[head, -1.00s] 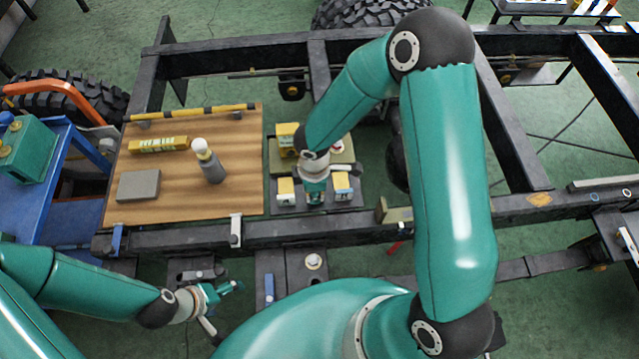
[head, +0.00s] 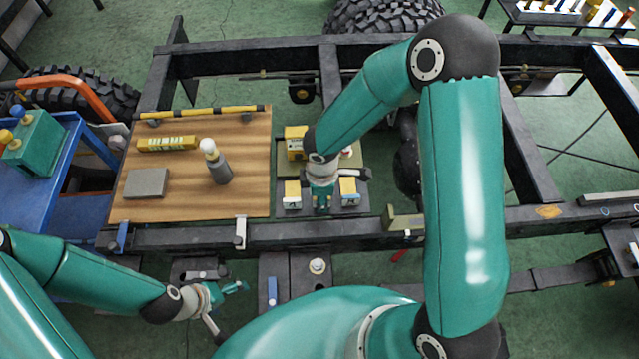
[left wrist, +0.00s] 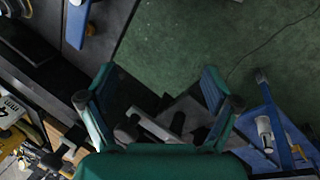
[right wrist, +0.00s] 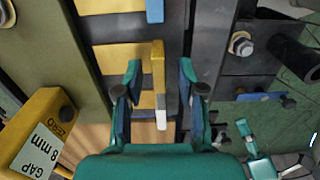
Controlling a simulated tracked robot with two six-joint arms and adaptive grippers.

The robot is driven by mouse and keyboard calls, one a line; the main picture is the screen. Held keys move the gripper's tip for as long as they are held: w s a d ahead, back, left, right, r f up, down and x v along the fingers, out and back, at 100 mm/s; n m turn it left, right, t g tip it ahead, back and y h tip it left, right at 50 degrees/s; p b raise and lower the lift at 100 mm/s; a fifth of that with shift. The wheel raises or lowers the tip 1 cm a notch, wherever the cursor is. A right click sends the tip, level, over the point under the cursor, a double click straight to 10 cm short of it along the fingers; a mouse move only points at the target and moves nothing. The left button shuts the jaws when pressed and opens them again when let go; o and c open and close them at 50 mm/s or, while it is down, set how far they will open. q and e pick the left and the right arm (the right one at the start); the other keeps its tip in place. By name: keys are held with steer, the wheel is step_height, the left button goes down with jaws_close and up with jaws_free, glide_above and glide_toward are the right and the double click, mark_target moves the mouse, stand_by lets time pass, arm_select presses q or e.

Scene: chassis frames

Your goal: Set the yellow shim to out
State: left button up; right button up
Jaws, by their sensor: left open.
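In the right wrist view a narrow yellow bar with a pale tip, which looks like the yellow shim (right wrist: 157,68), stands between the fingers of my right gripper (right wrist: 158,95). The fingers are open, with a visible gap on both sides of it. In the head view my right gripper (head: 321,203) is over the dark fixture between two small yellow-and-white blocks; the shim is hidden there. My left gripper (head: 228,300) is open and empty, low at the front; its spread fingers also show in the left wrist view (left wrist: 165,95).
A yellow block marked "GAP 8 mm" (right wrist: 42,135) is beside the right gripper. A wooden board (head: 245,185) left of the fixture holds a grey block (head: 147,183), a bottle (head: 218,165) and a yellow bar (head: 167,143). Black frame rails (head: 200,238) surround the work area.

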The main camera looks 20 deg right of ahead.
step_height(320, 180, up, 11)
stand_by(0.4)
steer(key=shift+r, duration=0.1)
steer(key=s+a+f+m+g+y+p, duration=0.1)
steer(key=s+a+f+m+y+p, duration=0.15)
steer(key=s+f+m+p, duration=0.45)
steer(key=s+a+f+m+g+y+p, duration=0.2)
steer(key=s+a+m+p, duration=0.15)
steer(key=s, duration=0.55)
steer(key=w+m+t, duration=0.2)
steer(key=w+m, duration=0.1)
steer(key=w+d+f+m+t, duration=0.1)
steer(key=m, duration=0.1)
steer(key=shift+w+m+t+h, duration=0.25)
steer(key=shift+w+t, duration=0.05)
